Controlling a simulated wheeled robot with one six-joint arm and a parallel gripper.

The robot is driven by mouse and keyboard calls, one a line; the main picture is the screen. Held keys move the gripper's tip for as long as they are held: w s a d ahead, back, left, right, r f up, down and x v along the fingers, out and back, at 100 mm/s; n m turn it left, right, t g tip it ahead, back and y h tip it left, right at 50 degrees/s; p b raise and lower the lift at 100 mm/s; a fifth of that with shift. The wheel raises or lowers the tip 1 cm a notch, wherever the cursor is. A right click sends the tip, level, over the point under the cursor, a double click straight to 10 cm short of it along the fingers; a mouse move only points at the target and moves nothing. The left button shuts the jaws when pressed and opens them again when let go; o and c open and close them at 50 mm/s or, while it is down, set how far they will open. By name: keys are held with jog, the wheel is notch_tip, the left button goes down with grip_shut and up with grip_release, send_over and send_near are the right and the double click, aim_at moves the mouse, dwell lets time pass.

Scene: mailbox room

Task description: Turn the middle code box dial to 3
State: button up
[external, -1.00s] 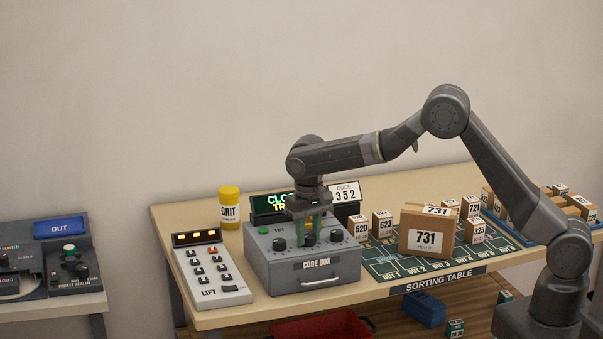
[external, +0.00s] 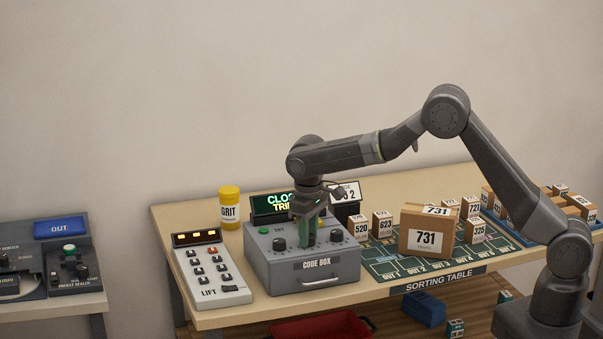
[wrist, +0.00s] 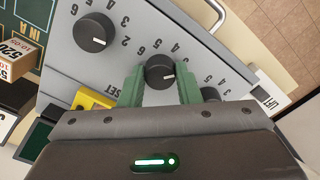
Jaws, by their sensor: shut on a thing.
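The grey code box (external: 262,268) stands on the sorting table with a row of dark dials. My gripper (external: 309,242) points down at its middle dial, which it mostly hides in the external view. In the wrist view the black middle dial (wrist: 160,72) sits between the green fingers of my gripper (wrist: 159,88), which are shut on it. Its white mark points to the right in that picture; I cannot tell exactly which number it meets. Another dial (wrist: 93,32) stands clear at upper left, and one (wrist: 210,94) is partly hidden at right.
The lift keypad (external: 213,275) and yellow grit can (external: 229,208) stand left of the code box. A lit display (external: 270,205) and a partly covered code card (external: 345,193) stand behind it. Labelled parcels, including a large 731 box (external: 428,240), are to the right.

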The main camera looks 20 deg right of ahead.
jog(key=shift+r, duration=0.1)
jog(key=o, duration=1)
notch_tip(320, 180, up, 14)
jog(key=shift+f+b, duration=0.15)
jog(key=shift+b, duration=0.6)
notch_tip(320, 180, down, 14)
jog(key=shift+r+p, duration=0.1)
jog(key=shift+p, duration=0.65)
